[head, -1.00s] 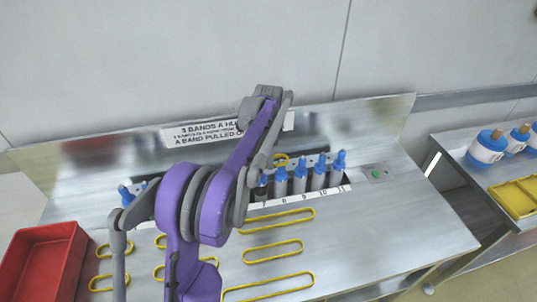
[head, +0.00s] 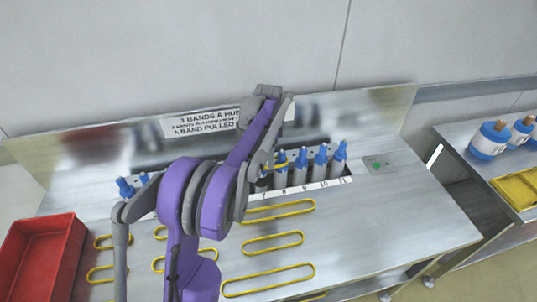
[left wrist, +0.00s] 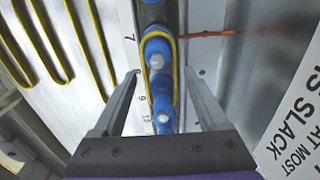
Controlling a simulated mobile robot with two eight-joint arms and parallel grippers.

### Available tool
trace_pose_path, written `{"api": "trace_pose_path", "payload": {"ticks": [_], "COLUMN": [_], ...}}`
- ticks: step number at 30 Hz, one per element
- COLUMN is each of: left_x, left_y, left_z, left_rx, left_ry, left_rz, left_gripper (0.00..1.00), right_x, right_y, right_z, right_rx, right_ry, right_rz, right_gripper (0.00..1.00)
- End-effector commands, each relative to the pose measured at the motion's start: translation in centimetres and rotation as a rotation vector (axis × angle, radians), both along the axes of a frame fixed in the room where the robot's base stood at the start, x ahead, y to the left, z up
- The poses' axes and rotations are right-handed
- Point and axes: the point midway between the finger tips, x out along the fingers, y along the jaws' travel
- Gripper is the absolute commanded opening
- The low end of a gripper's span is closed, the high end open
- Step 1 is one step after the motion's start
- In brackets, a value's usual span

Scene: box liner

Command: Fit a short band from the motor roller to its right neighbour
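A row of upright grey rollers with blue tops (head: 301,168) stands along the back of the steel bench, with numbers up to 11 in front. The motor roller cannot be told apart; my left arm covers part of the row. A yellow band (head: 280,166) shows at the roller tops beside my arm. In the left wrist view this band (left wrist: 177,80) loops around the blue roller tops (left wrist: 158,50); its near end is unclear. My left gripper (left wrist: 163,73) is open, one finger on each side of the band and rollers, apart from them. My right gripper is not in view.
Several loose yellow bands (head: 272,242) lie flat on the bench. A red bin (head: 40,262) stands at the left. A sign (head: 205,123) is on the back panel. A green button plate (head: 378,165) is right of the rollers. A side table holds blue-and-white canisters (head: 490,140) and a yellow tray (head: 518,190).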

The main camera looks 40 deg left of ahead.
Motion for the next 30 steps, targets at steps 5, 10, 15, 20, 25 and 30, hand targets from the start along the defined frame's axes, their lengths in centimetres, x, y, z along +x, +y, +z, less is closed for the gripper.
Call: {"api": "trace_pose_path", "payload": {"ticks": [5,10,15,20,25,30], "left_x": [0.0,0.0,0.0,0.0,0.0,0.0], "left_y": [0.0,0.0,0.0,0.0,0.0,0.0], "left_z": [0.0,0.0,1.4,4.6,8.0,10.1], "left_rx": [0.000,0.000,0.000,0.000,0.000,0.000], "left_ry": [0.000,0.000,0.000,0.000,0.000,0.000], "left_rz": [0.000,0.000,0.000,0.000,0.000,0.000], "left_gripper": [0.91,0.91,0.91,0.91,0.91,0.91], "right_x": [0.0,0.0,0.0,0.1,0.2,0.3], "right_y": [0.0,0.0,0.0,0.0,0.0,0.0], "right_z": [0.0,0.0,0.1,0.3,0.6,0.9], "right_rx": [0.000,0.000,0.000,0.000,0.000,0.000], "right_ry": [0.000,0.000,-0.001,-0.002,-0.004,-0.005], "right_rz": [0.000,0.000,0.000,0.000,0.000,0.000], "right_gripper": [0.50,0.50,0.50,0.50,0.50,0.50]}}
